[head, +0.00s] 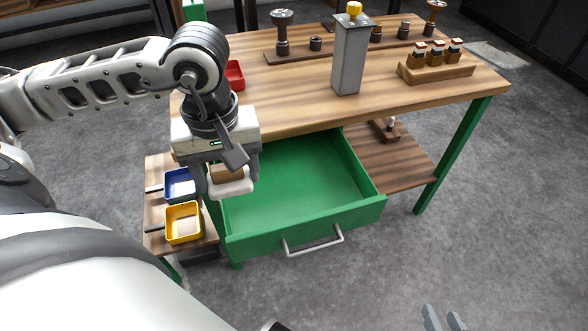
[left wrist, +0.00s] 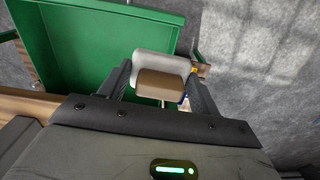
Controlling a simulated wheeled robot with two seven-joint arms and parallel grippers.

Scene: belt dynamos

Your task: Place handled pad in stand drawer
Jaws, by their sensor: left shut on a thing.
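The handled pad shows a tan block (left wrist: 162,84) and a pale slab (left wrist: 163,64) in the left wrist view. My left gripper (head: 229,178) is shut on it; in the head view its pale slab (head: 231,188) hangs below the fingers, over the left side of the drawer. The green stand drawer (head: 295,185) is pulled out and its visible floor is empty. It also shows in the left wrist view (left wrist: 90,45), and the pad overlaps its edge there. My right gripper (head: 444,319) shows only its grey fingertips at the bottom edge, apart and empty.
The wooden tabletop (head: 290,98) overhangs the back of the drawer. A grey box-shaped post (head: 350,60) stands on it, beside a wooden rack (head: 437,72) and a red bin (head: 235,74). Blue (head: 180,184) and yellow (head: 184,222) bins sit left of the drawer. The drawer's handle (head: 313,243) sticks out in front.

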